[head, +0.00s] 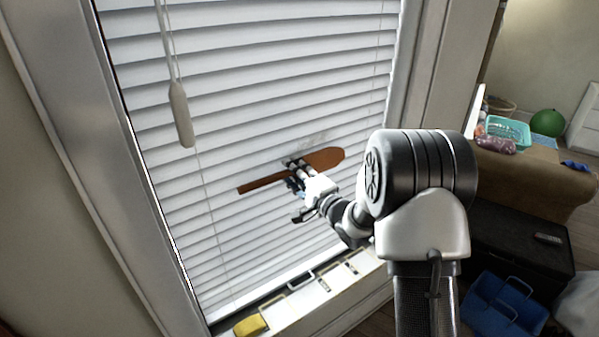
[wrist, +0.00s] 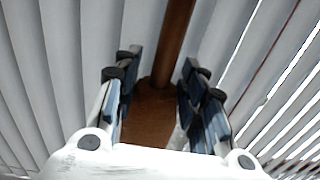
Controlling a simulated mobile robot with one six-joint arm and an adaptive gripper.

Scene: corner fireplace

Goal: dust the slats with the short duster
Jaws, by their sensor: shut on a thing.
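The short duster (head: 325,158) is brown, with a wide rounded end at the right and a thin straight part at the left. It lies across the front of the white blind slats (head: 250,110) in the head view, tilted up to the right. My gripper (head: 297,172) is shut on its middle. In the wrist view, the duster (wrist: 151,115) sits between the fingers of my gripper (wrist: 152,88), its thin part running up and away. A faint grey smudge (head: 312,140) shows on the slats just above the duster. I cannot tell whether the duster touches the slats.
A cord with a pale pull (head: 180,115) hangs before the blind at the left. A yellow sponge (head: 250,325) lies on the white sill (head: 325,287) below. A blue caddy (head: 505,305) and a black box (head: 520,245) stand at the right.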

